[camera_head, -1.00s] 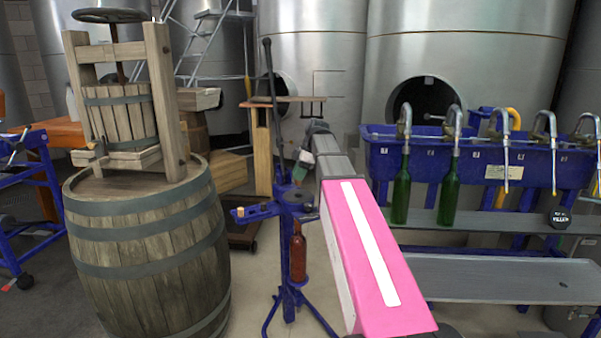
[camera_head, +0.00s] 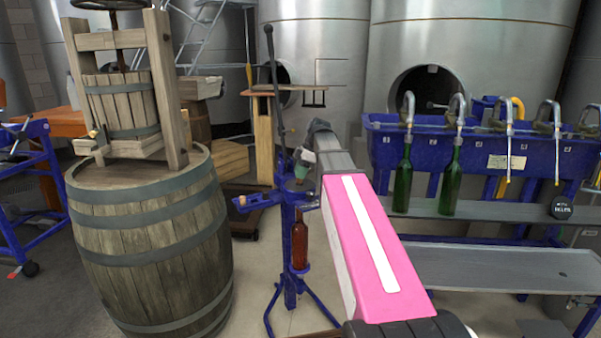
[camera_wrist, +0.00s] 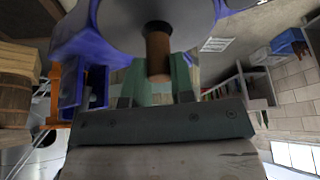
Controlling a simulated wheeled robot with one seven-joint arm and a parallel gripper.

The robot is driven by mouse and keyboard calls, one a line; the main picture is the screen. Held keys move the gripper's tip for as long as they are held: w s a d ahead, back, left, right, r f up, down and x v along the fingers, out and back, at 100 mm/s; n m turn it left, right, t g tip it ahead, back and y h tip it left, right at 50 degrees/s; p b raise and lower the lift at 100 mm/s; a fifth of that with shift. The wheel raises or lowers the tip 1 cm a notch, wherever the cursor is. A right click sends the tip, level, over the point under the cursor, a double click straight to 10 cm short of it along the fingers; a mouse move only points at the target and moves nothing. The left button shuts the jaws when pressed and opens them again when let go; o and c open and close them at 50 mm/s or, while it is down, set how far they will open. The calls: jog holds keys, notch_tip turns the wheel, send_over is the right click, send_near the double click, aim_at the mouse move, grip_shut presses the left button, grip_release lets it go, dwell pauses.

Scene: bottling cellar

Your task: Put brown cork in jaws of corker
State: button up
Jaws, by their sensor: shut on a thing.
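The blue corker (camera_head: 288,262) stands on splayed legs in the middle of the head view, with a long dark lever (camera_head: 274,95) rising from it. My gripper (camera_head: 301,171) is at the corker's head. In the wrist view my gripper (camera_wrist: 162,82) has its greenish fingers shut on the brown cork (camera_wrist: 157,58). The cork's far end meets or lies in front of a dark round opening in a grey disc (camera_wrist: 195,22); I cannot tell whether it is inside. The cork is hidden or too small in the head view.
A brown bottle (camera_head: 300,247) stands in the corker below its head. A wooden barrel (camera_head: 150,245) bearing a press (camera_head: 122,105) stands to the left. A blue filler (camera_head: 430,150) with green bottles (camera_head: 403,185) stands to the right. Bare floor shows around the corker's legs.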

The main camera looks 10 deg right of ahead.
jog(key=shift+f, duration=1.1)
dwell(0.4)
jog(key=o, duration=1)
jog(key=shift+c, duration=0.2)
jog(key=shift+r, duration=0.1)
jog(key=v, duration=1)
jog(key=shift+d+r, duration=0.2)
jog(key=shift+r, duration=0.1)
